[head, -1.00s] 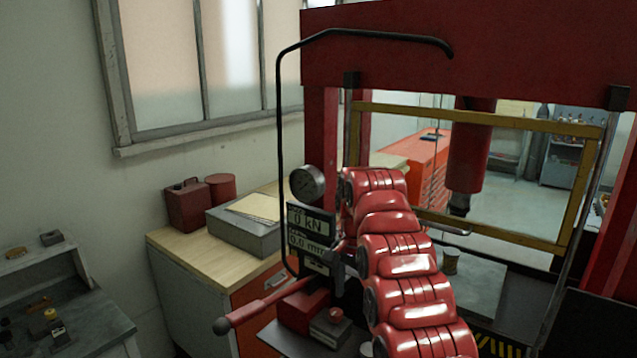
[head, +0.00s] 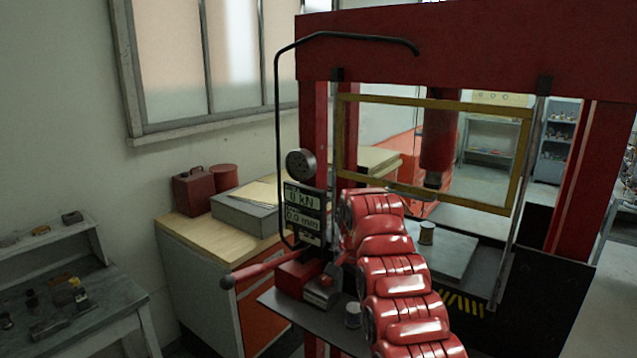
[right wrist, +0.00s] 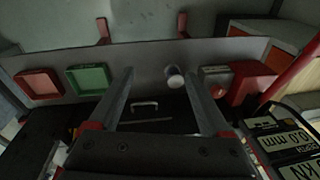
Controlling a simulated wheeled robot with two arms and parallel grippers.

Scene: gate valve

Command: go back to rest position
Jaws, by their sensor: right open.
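My right arm, a chain of red segments, rises through the lower middle of the head view, in front of the press (head: 420,48). Its gripper is mostly hidden there. In the right wrist view my right gripper (right wrist: 159,76) has its two fingers spread, with nothing held. Beyond the fingers is a dark shelf carrying a small pale cylinder (right wrist: 175,78), a green tray (right wrist: 89,78) and a red tray (right wrist: 39,83). The small cylinder lies beyond the gap and is not gripped. My left gripper is not in view.
The press has a red lever (head: 262,268), a gauge (head: 301,163) and a display (head: 305,208) close to my arm's left. A small can (head: 427,233) stands on its bed. A wooden-topped cabinet (head: 185,232) and a grey workbench (head: 105,300) stand left.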

